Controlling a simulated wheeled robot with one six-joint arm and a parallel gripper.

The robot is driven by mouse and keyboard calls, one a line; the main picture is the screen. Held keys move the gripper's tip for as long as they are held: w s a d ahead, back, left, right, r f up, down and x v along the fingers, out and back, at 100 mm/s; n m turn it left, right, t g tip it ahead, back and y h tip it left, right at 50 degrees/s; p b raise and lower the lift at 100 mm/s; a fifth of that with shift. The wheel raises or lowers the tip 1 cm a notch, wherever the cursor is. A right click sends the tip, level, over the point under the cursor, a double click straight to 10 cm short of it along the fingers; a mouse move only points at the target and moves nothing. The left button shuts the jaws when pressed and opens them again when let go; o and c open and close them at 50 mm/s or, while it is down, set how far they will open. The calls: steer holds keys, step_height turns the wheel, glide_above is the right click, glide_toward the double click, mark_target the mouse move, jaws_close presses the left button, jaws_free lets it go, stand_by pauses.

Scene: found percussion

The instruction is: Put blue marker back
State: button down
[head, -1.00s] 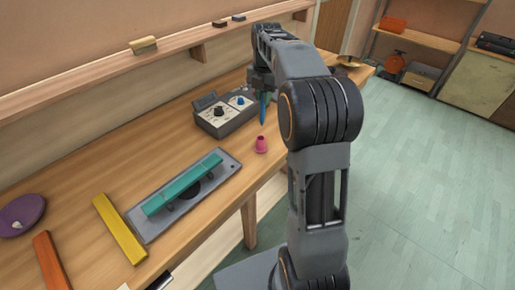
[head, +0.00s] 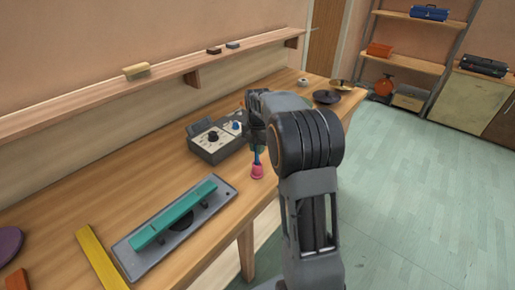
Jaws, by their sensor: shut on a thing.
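The blue marker (head: 257,158) is held upright in my gripper (head: 259,146), which is shut on it; my arm hides much of the gripper and the marker's upper part. The small pink cup (head: 257,172) stands on the wooden workbench (head: 110,190) near its front edge, directly below the marker in the head view. The marker's lower end meets the cup's top in the picture; I cannot tell how far inside it is.
A grey box with knobs (head: 214,142) stands just left of the gripper. A teal bar on a grey plate (head: 176,224) lies nearer, beside a yellow bar (head: 100,259). Dark and brass dishes (head: 327,97) sit at the bench's far end. A wall shelf (head: 150,88) runs behind.

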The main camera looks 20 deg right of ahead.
steer(key=shift+f, duration=0.3)
steer(key=c, duration=1.1)
jaws_free()
steer(key=shift+f, duration=0.1)
